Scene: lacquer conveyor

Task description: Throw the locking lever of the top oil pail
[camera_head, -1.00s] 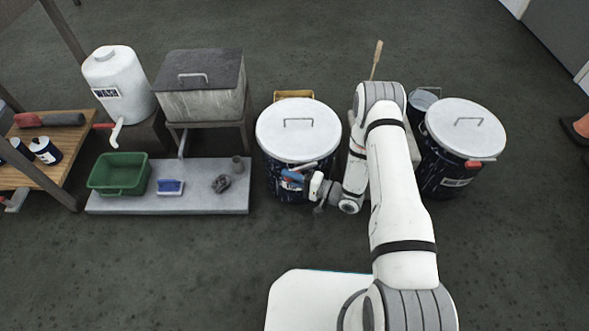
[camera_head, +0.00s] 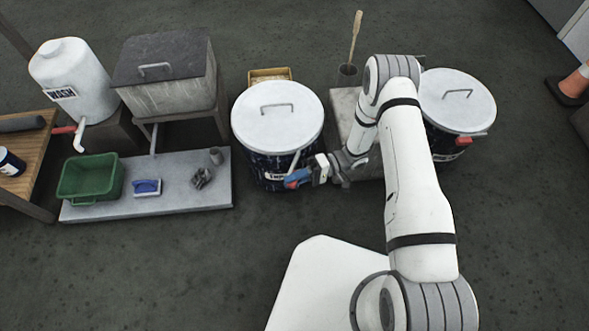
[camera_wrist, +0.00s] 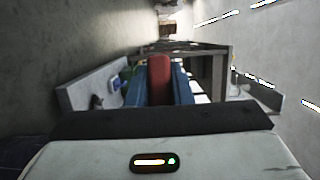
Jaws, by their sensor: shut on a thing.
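The oil pail (camera_head: 262,168) is dark blue with a white lid (camera_head: 268,112) and a partly hidden label. A pale metal lever (camera_head: 294,162) runs down from the front right of its rim toward my gripper (camera_head: 298,179). The blue fingers are at the pail's front right side. In the wrist view, my gripper (camera_wrist: 159,88) is shut on the red lever grip (camera_wrist: 159,75), which stands between the two blue fingers. The far end of the lever and its pivot are hidden in the wrist view.
A second lidded pail (camera_head: 457,98) with a red grip (camera_head: 463,142) stands right, partly behind my arm. Left are a green basin (camera_head: 90,180) and blue brush (camera_head: 147,187) on a grey slab (camera_head: 190,205), and a wash tank (camera_head: 72,75). The floor in front is clear.

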